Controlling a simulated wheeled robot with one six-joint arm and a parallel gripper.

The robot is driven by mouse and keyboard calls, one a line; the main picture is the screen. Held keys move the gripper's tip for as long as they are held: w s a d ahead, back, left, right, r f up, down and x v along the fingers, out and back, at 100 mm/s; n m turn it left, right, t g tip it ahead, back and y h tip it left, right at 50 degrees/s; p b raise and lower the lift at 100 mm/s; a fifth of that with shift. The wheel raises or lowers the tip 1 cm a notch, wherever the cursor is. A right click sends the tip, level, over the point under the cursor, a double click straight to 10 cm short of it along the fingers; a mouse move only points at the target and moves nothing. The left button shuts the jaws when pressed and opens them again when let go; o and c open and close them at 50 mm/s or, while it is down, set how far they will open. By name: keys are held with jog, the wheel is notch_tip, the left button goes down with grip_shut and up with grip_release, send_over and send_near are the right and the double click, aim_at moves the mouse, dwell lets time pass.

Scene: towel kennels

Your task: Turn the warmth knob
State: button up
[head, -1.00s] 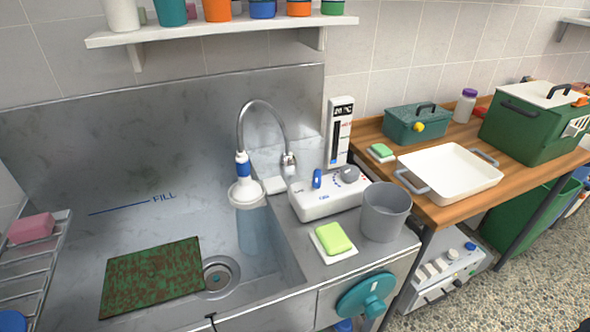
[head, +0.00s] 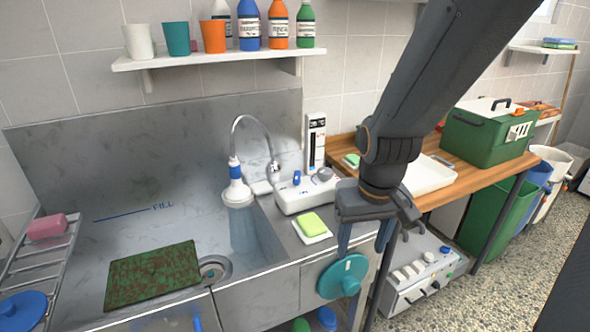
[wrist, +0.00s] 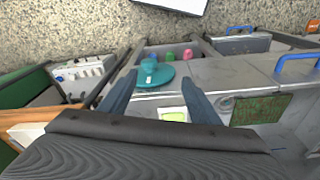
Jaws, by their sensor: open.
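The white control box (head: 303,194) stands on the steel ledge beside the sink. The grey knob (head: 325,174), which looks like the warmth knob, is on its top at the right end, close to the arm. A blue switch (head: 297,178) is left of it. My gripper (head: 362,250) is open and empty, pointing down at the front of the counter, in front of and below the knob. In the wrist view my gripper (wrist: 158,80) has its fingers apart, with the teal wheel (wrist: 155,77) beyond them. The knob is not clearly visible there.
A tall faucet (head: 250,122) rises behind the sink. A green sponge (head: 313,223) lies on the ledge. The teal wheel (head: 343,277) sticks out from the counter front near my fingers. A white tray (head: 428,177) and green box (head: 490,135) stand on the wooden table.

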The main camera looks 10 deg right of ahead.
aim_at(325, 170)
jog(key=w+r+n+b, duration=0.1)
jog(key=w+n, duration=0.3)
jog(key=w, duration=0.7)
jog(key=w+r+n+g+b, duration=0.1)
jog(key=w+r+n, duration=0.3)
jog(key=w, duration=0.7)
jog(key=w+r+n+b, duration=0.2)
jog(key=w+n, duration=0.2)
jog(key=w, duration=0.7)
jog(key=shift+w+a+r, duration=0.15)
jog(key=shift+w+a, duration=0.15)
notch_tip(325, 170, down, 8)
jog(key=shift+r+p, duration=0.2)
jog(key=shift+p, duration=0.85)
jog(key=shift+c, duration=0.4)
jog(key=c, duration=1)
jog(key=shift+o, duration=0.2)
